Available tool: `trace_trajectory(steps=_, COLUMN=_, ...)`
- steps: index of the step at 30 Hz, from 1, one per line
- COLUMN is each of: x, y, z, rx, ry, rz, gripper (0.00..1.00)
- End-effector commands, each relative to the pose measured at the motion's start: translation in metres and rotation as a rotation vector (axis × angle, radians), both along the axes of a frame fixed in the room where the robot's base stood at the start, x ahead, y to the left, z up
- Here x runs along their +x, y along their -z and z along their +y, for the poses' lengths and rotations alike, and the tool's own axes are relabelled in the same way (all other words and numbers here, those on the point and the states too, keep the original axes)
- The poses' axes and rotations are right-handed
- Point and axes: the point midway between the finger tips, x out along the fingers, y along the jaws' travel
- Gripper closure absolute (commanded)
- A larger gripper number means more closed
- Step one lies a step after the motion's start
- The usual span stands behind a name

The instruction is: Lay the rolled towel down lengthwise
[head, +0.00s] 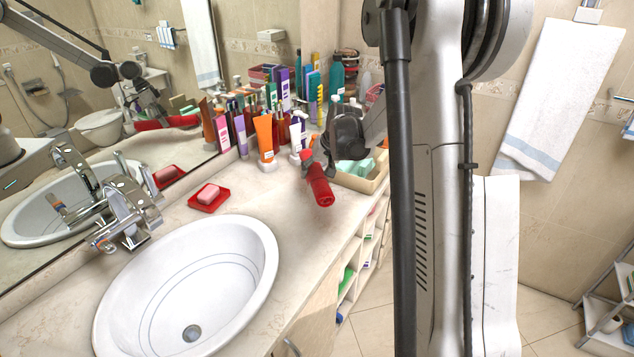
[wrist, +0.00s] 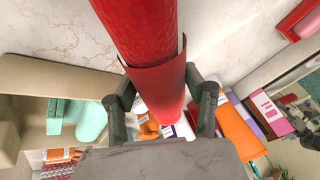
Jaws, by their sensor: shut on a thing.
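The rolled towel is a red roll (head: 319,186) with a round spiral end toward the camera in the head view. It is held slanted over the counter to the right of the basin; I cannot tell whether it touches the counter. In the wrist view the red roll (wrist: 140,35) runs from the top edge down between the fingers, with a loose outer flap. My gripper (wrist: 160,88) is shut on it, one dark finger on each side. In the head view my gripper (head: 310,160) is partly hidden by the dark wrist and the roll.
Several bottles, tubes and boxes crowd behind the roll, among them an orange tube (head: 264,137). A beige tray (head: 366,184) with mint items is at its right. A red soap dish (head: 208,204) and the basin (head: 245,240) are left. Counter (head: 285,205) between is bare.

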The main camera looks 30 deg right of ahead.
Motion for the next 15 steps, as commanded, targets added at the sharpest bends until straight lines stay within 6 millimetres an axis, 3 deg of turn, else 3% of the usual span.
trace_trajectory(steps=5, x=0.001, y=0.007, z=-0.005, rx=0.0, ry=-0.001, rz=0.0, gripper=0.84)
trace_trajectory(steps=15, x=0.001, y=0.043, z=-0.004, rx=0.0, ry=-0.001, rz=0.0, gripper=0.84)
